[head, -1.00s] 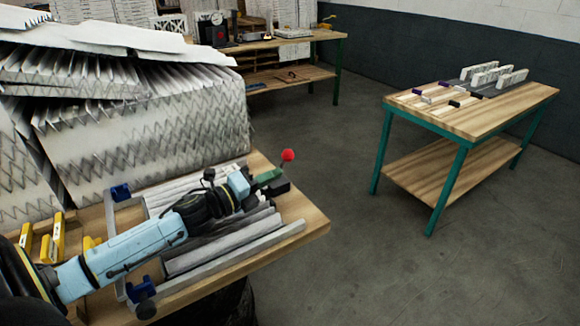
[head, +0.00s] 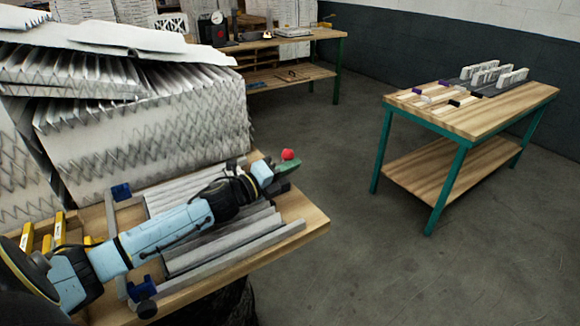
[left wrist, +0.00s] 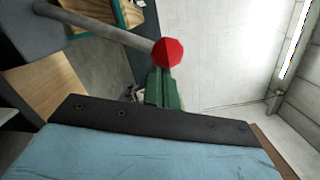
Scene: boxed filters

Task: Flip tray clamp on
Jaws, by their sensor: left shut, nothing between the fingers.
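The tray clamp's red ball knob (head: 287,154) shows past the far right end of the tray (head: 240,256) in the head view. In the left wrist view the red knob (left wrist: 168,52) tops a grey lever (left wrist: 105,24) that runs to the upper left. My left gripper (head: 288,166) has green fingers, shut and empty, right by the knob. In the left wrist view the fingers (left wrist: 165,90) point at the knob and overlap its lower edge; I cannot tell whether they touch. The clamp's base is hidden in the head view. My right gripper is out of view.
The tray holds grey pleated strips and lies on a wooden table (head: 312,226). Large stacked pleated filters (head: 140,150) stand behind it. Another table (head: 465,118) with small items is right, across clear floor.

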